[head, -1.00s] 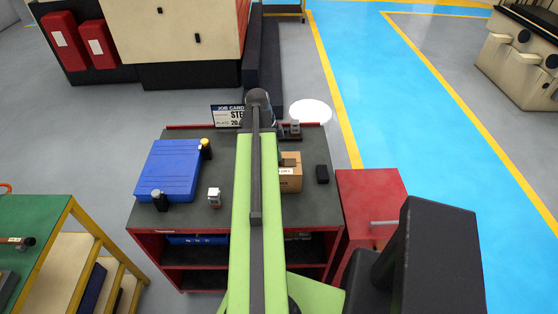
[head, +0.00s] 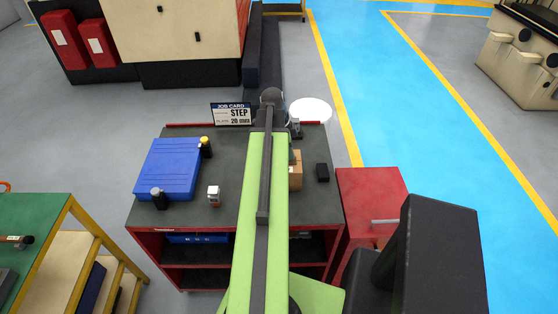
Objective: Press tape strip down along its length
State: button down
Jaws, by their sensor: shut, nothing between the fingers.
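I cannot make out a tape strip anywhere in the head view. My green arm reaches away over the cart, and its dark far end is near the back edge of the cart top, right of the job card (head: 232,114). My gripper's fingers are hidden behind the arm. A cardboard box (head: 296,178) stands on the cart top just right of the arm, partly covered by it. A small grey and dark item (head: 296,128) stands behind the box, also partly covered.
The red cart (head: 155,235) has a dark top with a blue case (head: 168,170) at left. A small white and grey item (head: 213,195) and a black block (head: 322,172) stand on it. A red cabinet (head: 370,190) adjoins at right; a green bench (head: 35,225) is at left.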

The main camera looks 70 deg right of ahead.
jog(key=shift+f, duration=0.4)
jog(key=shift+r, duration=0.15)
jog(key=shift+p+v, duration=0.75)
jog(key=shift+v, duration=0.05)
jog(key=shift+s, duration=0.2)
jog(key=w+a, duration=0.1)
jog(key=w, duration=0.2)
jog(key=w+a, duration=0.1)
jog(key=w, duration=0.1)
jog(key=w+a, duration=0.1)
jog(key=w, duration=0.2)
jog(key=shift+w+a, duration=0.1)
jog(key=shift+w, duration=0.2)
jog(key=shift+f+b, duration=0.3)
